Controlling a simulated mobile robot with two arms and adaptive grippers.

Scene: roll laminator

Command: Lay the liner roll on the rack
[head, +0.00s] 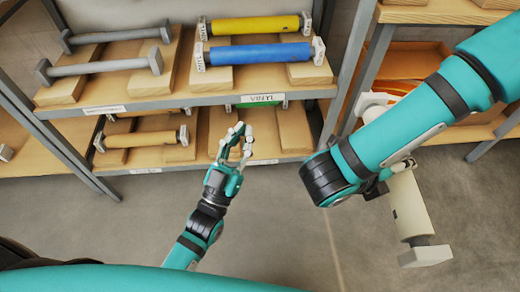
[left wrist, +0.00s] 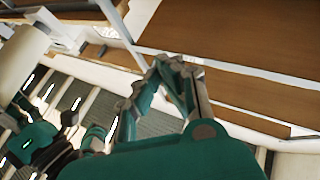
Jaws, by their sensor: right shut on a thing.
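A cream liner roll (head: 408,205) with square pale end pieces hangs tilted above the floor, in front of the rack at right. My right gripper (head: 384,180) is shut on it near its middle, mostly hidden behind my right forearm. The rack (head: 215,98) has two wooden shelves with pale cradle boards. My left gripper (head: 234,145) is empty, in front of the lower shelf, with a gap between its fingers. Its fingers also show in the left wrist view (left wrist: 172,85). A cream cylinder stands at that view's left edge, perhaps the same roll.
The upper shelf holds a yellow roll (head: 256,25), a blue roll (head: 260,53) and two bare grey cores (head: 100,67). A beige roll (head: 142,139) lies at lower left. Boards at lower right look bare. A second shelf unit (head: 440,12) stands at right.

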